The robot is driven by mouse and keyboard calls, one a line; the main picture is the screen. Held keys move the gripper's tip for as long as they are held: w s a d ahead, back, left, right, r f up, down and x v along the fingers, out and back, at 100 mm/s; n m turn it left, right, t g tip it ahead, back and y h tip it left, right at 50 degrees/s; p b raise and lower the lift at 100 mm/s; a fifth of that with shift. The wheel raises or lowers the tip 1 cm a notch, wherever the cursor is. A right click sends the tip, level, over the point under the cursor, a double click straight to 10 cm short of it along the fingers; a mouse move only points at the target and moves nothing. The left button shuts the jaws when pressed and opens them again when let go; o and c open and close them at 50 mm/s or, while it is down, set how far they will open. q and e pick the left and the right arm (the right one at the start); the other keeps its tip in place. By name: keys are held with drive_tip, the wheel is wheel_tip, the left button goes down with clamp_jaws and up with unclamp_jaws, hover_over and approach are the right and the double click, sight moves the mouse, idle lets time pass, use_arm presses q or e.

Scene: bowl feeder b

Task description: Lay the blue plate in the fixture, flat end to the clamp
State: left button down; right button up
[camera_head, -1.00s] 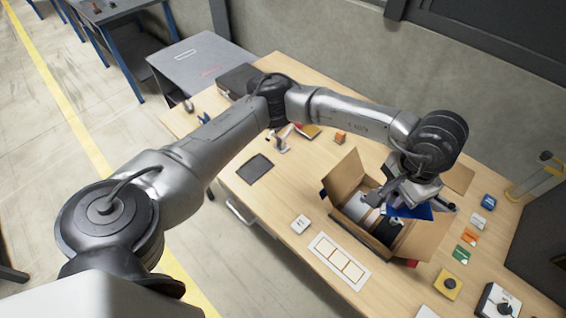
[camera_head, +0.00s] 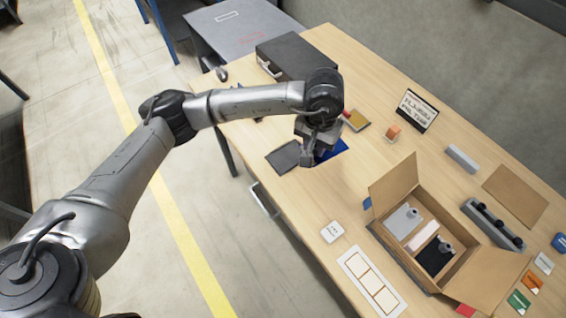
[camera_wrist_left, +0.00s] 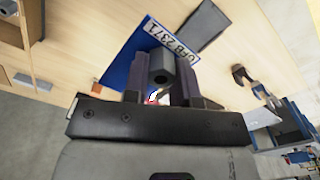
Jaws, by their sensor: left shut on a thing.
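The blue plate (camera_head: 332,151) is in my left gripper (camera_head: 311,160), which is shut on it above the left part of the workbench. In the left wrist view, the plate (camera_wrist_left: 125,62) extends up and left beyond the fingers (camera_wrist_left: 160,92) and bears a white label strip reading roughly "OFB 2371". My gripper and wrist hide much of the plate in the head view, and I cannot tell its flat end. A small device with a dark arm (camera_wrist_left: 256,86) at the right of the left wrist view may be the clamp. The fixture is not clearly visible. My right gripper is not in view.
A dark flat pad (camera_head: 284,156) lies beside the held plate. An open cardboard box (camera_head: 397,187) with several parts stands to the right.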

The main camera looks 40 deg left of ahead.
use_arm(q)
wheel_tip(320, 180, down, 8)
drive_tip(key=a+n+b, duration=0.1)
drive_tip(key=b, duration=0.3)
hover_over(281, 160)
wheel_tip(281, 160, down, 7)
drive_tip(key=shift+r, duration=0.2)
drive_tip(key=shift+f+b, duration=0.4)
drive_tip(key=shift+f, duration=1.6)
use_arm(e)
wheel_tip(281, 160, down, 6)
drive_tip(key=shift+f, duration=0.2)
use_arm(q)
drive_tip(key=c, duration=1.4)
unclamp_jaws()
drive_tip(key=shift+f, duration=0.2)
drive_tip(key=o, duration=0.5)
drive_tip(key=shift+r, duration=0.1)
